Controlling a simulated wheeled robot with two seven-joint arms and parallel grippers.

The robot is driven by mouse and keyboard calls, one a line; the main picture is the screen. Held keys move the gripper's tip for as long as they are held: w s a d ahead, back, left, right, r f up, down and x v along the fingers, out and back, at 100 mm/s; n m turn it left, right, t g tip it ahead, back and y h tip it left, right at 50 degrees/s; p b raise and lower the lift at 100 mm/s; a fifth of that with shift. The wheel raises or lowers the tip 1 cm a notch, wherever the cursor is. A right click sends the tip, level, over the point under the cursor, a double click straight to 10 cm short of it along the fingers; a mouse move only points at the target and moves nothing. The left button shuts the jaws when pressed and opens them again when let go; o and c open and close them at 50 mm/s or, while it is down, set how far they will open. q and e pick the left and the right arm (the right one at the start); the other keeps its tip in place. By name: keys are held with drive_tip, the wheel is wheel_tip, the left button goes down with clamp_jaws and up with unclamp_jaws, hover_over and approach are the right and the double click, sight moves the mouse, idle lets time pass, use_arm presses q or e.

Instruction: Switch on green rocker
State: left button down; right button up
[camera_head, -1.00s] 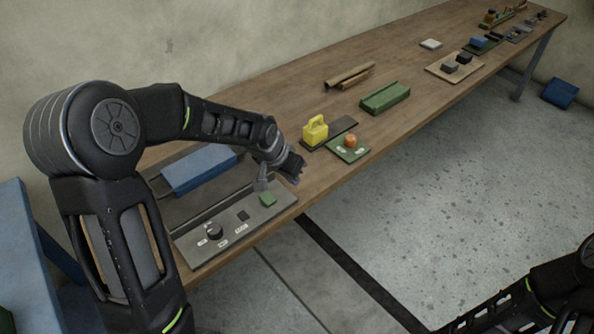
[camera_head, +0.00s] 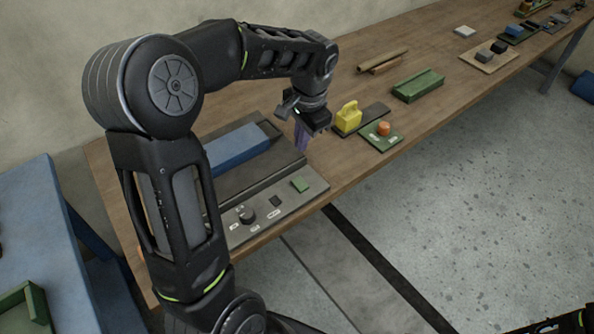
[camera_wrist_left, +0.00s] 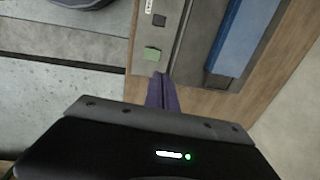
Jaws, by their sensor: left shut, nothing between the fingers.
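The green rocker (camera_head: 300,184) is a small green square at the right end of a grey control panel (camera_head: 318,187) near the table's front edge. It also shows in the left wrist view (camera_wrist_left: 152,54). My left gripper (camera_head: 301,140) is shut and empty, with purple fingers pointing down. It is above and behind the rocker, apart from it. In the left wrist view the fingertips (camera_wrist_left: 160,78) show just below and right of the rocker. I cannot tell whether the rocker is on or off. My right gripper is not in view; only part of that arm shows at the lower right.
The panel also has a black knob (camera_head: 247,215) and a dark square switch (camera_head: 276,201). A blue block (camera_head: 238,148) lies behind it. Right of the gripper stand a yellow padlock-like piece (camera_head: 348,118) and an orange knob (camera_head: 383,128) on a green plate.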

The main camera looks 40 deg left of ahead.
sight(296, 178)
use_arm(q)
drive_tip(key=f, duration=0.4)
drive_tip(key=a+f+p, duration=0.1)
drive_tip(key=f, duration=0.4)
drive_tip(key=f+p, duration=0.1)
drive_tip(key=f, duration=0.3)
drive_tip(key=shift+w+a+f, duration=0.15)
drive_tip(key=shift+w+a, duration=0.1)
drive_tip(key=shift+a, duration=0.15)
drive_tip(key=shift+f, duration=0.2)
drive_tip(key=shift+a+f+b, duration=0.15)
drive_tip(key=shift+f+b, duration=0.25)
drive_tip(key=shift+b, duration=0.1)
drive_tip(key=shift+r, duration=0.2)
